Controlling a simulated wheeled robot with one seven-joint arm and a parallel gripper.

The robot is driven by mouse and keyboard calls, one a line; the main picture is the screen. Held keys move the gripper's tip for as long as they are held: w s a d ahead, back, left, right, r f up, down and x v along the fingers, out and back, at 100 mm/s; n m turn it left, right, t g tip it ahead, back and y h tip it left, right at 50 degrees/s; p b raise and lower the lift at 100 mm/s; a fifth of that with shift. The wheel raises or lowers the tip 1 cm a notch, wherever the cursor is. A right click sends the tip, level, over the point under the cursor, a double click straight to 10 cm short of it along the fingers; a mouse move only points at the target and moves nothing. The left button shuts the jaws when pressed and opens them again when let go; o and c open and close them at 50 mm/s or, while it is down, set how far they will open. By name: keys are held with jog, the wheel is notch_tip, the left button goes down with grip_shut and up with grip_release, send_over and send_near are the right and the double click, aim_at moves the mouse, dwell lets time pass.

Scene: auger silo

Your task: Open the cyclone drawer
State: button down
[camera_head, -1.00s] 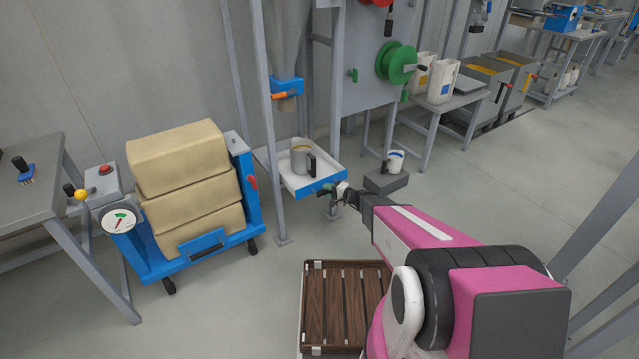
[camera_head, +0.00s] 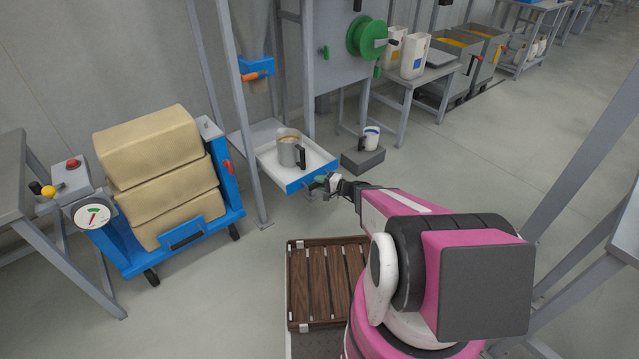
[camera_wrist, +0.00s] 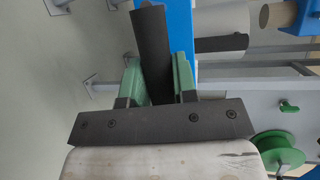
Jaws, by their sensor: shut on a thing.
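The cyclone drawer (camera_head: 268,158) is a white tray with a blue front, under the grey cyclone (camera_head: 246,28) with its blue collar. It stands pulled out from its grey frame, and a metal mug (camera_head: 287,153) with a dark handle sits upright in it. My gripper (camera_head: 321,182) is at the blue front. In the wrist view, the green fingers of my gripper (camera_wrist: 157,82) are shut on a black bar handle (camera_wrist: 153,50), with the blue front (camera_wrist: 180,28) behind it. The drawer's inside is hidden in the wrist view.
A blue cart (camera_head: 188,232) with stacked tan sacks (camera_head: 155,165) stands at the left. A grey block (camera_head: 363,160) with a white cup (camera_head: 371,137) is right of the drawer. A slatted wooden platform (camera_head: 328,283) lies in front. The floor to the right is mostly clear.

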jog(key=c, duration=0.9)
grip_release()
jog(key=v, duration=1)
jog(key=shift+s+d, duration=0.2)
jog(key=shift+d, duration=0.15)
jog(key=shift+r, duration=0.15)
jog(key=s+a+r+n+g+h, duration=0.4)
jog(key=s+r+n+g+h, duration=0.15)
jog(key=g, duration=0.25)
jog(key=s+d+r+n+h, duration=0.2)
jog(key=s+d+r+h, duration=0.1)
jog(key=d+r+h, duration=0.3)
notch_tip(320, 180, up, 2)
jog(key=shift+s+r+g+h, duration=0.15)
jog(key=shift+s+g+h, duration=0.25)
jog(key=shift+h, duration=0.55)
